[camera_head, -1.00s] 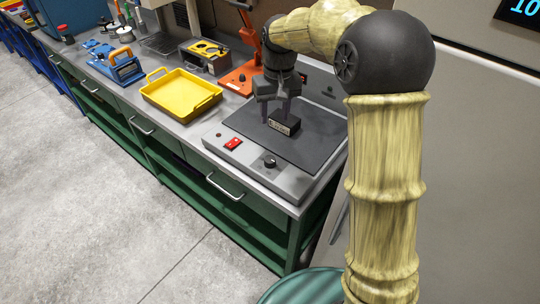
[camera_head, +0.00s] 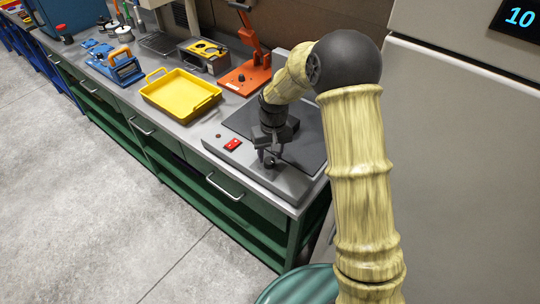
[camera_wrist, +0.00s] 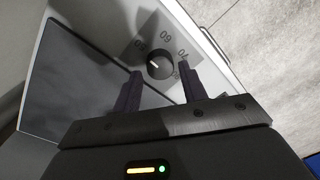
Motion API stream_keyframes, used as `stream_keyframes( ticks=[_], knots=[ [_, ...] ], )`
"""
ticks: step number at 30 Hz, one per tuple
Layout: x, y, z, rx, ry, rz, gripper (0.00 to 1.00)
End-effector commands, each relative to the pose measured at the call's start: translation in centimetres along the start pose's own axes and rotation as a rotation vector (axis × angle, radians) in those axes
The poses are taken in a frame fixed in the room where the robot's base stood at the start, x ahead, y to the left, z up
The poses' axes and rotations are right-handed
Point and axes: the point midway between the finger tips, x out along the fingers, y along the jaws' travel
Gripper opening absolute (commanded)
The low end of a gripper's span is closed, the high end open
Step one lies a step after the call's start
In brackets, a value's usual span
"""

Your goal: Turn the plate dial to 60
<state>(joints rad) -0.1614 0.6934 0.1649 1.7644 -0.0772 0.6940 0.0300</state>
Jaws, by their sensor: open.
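The plate dial (camera_wrist: 160,65) is a round dark knob with a short white mark, on the grey front panel of the hot plate (camera_head: 258,176). Its mark points toward the left in the wrist view. Printed numbers, seen upside down, ring it; one reads as 60 (camera_wrist: 167,36), above the knob, and the mark is not aimed at it. My gripper (camera_head: 270,158) is open above the dial. In the wrist view its two fingers lie on either side of the knob; contact cannot be told. In the head view my gripper largely hides the dial.
A red switch (camera_head: 233,145) is left of the dial on the panel. A yellow tray (camera_head: 181,95) stands on the bench to the left. An orange stand (camera_head: 247,77) is behind the plate. My arm covers part of the dark plate surface (camera_head: 306,150).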

Motion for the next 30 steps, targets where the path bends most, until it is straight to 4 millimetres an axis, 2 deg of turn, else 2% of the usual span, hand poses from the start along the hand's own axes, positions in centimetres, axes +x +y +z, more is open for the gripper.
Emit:
stream_keyframes(
  ticks=[5, 14, 19, 30],
  knots=[
    [1.7, 0.0, 0.0, -0.001, -0.001, 0.0, 0.42],
    [1.9, 0.0, 0.0, -0.001, 0.0, 0.0, 0.42],
    [1.9, 0.0, 0.0, -0.001, 0.0, 0.0, 0.1],
    [1.9, -0.1, 0.0, 0.033, 0.003, 0.0, 0.1]
  ],
)
